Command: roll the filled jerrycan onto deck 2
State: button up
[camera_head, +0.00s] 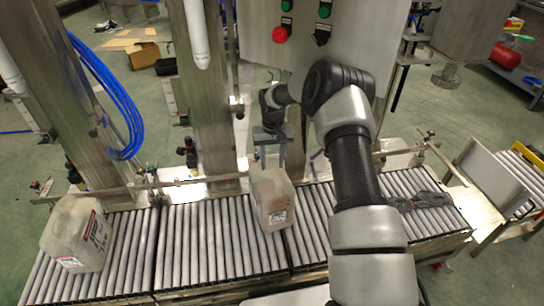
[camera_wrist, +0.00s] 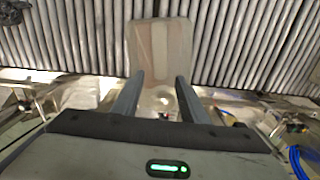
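A translucent beige jerrycan (camera_head: 272,205) with a white label stands upright on the rollers, near the seam between the middle and right roller sections. My gripper (camera_head: 270,158) is over its far top edge. In the wrist view, my gripper's (camera_wrist: 160,76) two fingers are spread, with the top of this jerrycan (camera_wrist: 160,45) showing between and beyond them. I cannot tell whether they touch it. A second jerrycan (camera_head: 70,232), with a red and dark label, stands on the left roller section. Fill levels and deck numbers cannot be read.
The roller conveyor (camera_head: 190,240) is clear between the left and middle jerrycans. Steel columns (camera_head: 205,100) and a guide rail run along its far side. A dark grey object (camera_head: 425,200) lies on the right rollers. A control box with a red button (camera_head: 280,35) stands behind.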

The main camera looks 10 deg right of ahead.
aim_at(272, 169)
jog(key=shift+f+b, duration=0.3)
jog(key=shift+f, duration=1.7)
grip_shut()
